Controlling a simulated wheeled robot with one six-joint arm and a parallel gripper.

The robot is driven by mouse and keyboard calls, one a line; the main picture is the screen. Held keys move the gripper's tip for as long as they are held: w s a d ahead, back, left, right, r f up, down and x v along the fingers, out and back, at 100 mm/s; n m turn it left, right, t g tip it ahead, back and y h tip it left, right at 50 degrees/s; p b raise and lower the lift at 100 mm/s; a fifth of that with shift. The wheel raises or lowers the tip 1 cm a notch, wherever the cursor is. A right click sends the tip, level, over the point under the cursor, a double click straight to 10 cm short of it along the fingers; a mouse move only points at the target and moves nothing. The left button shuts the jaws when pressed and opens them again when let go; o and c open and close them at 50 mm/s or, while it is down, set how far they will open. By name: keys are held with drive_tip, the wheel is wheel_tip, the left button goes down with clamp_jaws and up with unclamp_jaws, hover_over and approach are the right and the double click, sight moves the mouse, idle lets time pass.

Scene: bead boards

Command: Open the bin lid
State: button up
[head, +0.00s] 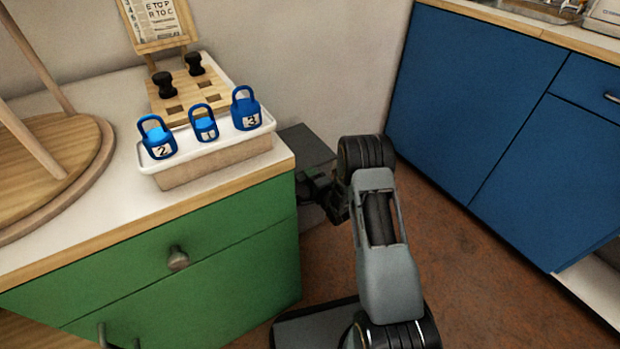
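A dark grey box-like thing (306,150), likely the bin, stands on the floor behind the right end of the green cabinet. Its flat top looks closed, but my arm and the cabinet hide much of it. My gripper (312,190) is low beside the cabinet's right edge, in front of the dark box. It is dark and partly covered by my arm, so its fingers are not clear. I cannot tell whether it touches the box or its lid.
The green cabinet (215,272) with a white top stands close on the left. A tray (215,163) with blue numbered weights sits near its edge. Blue cabinets (480,100) stand on the right. Brown floor (465,265) is open between them.

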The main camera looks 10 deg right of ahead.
drive_tip(key=shift+w+a, duration=0.1)
drive_tip(key=shift+w, duration=0.05)
clamp_jaws()
idle(0.5)
